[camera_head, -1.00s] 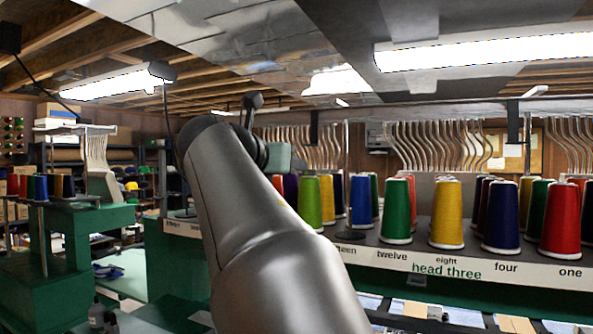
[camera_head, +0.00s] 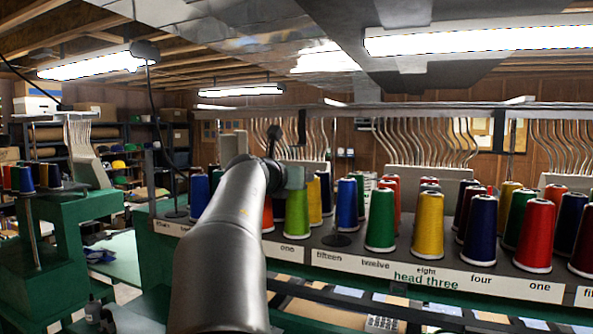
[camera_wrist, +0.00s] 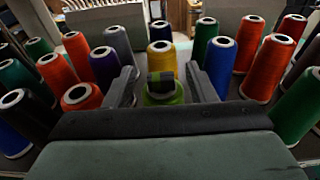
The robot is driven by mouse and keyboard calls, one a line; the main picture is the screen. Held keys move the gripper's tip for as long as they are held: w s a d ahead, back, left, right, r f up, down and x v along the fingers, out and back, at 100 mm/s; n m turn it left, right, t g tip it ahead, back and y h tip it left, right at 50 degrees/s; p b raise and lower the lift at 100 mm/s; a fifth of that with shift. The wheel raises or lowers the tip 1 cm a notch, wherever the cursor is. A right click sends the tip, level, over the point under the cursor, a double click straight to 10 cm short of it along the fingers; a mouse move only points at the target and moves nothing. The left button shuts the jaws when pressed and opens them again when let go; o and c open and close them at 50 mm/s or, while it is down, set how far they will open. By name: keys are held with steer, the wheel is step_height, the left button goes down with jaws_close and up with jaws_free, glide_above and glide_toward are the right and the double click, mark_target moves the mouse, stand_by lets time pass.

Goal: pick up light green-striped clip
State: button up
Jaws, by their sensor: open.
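In the wrist view, a small dark block with light green stripes (camera_wrist: 161,84), which looks like the clip, sits at the top of a lime green thread cone (camera_wrist: 164,99). My open gripper (camera_wrist: 160,73) has one finger on each side of it, with a gap on both sides. The cone's lower part is hidden behind my gripper's body. In the head view, my gripper (camera_head: 294,176) is small and partly behind my arm, just above the lime cone (camera_head: 297,215). I cannot make out the clip there.
Many coloured cones crowd the rack, including a purple cone (camera_wrist: 105,66) and a blue cone (camera_wrist: 219,65) close beside my fingers, and a yellow cone (camera_wrist: 162,60) beyond. A white label strip (camera_head: 420,275) runs along the rack's front edge. Bent metal tubes (camera_head: 425,140) stand behind.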

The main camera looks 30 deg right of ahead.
steer(key=shift+w+d+f, duration=0.15)
steer(key=shift+w+d, duration=0.3)
steer(key=shift+d, duration=0.1)
steer(key=c, duration=1)
steer(key=shift+c, duration=0.2)
steer(key=shift+r, duration=0.4)
step_height(320, 180, up, 2)
steer(key=shift+s+d+r+p, duration=0.1)
steer(key=shift+r+p, duration=0.1)
steer(key=shift+p, duration=0.3)
steer(key=s+r, duration=0.3)
steer(key=s+r+b, duration=0.1)
steer(key=r, duration=0.1)
steer(key=shift+s+d+r, duration=0.2)
steer(key=shift+s+d, duration=0.05)
steer(key=shift+s, duration=0.1)
steer(key=s+d+r+b, duration=0.1)
steer(key=s+r+b, duration=0.2)
steer(key=s, duration=0.6)
steer(key=shift+r+b, duration=0.35)
steer(key=shift+r, duration=0.35)
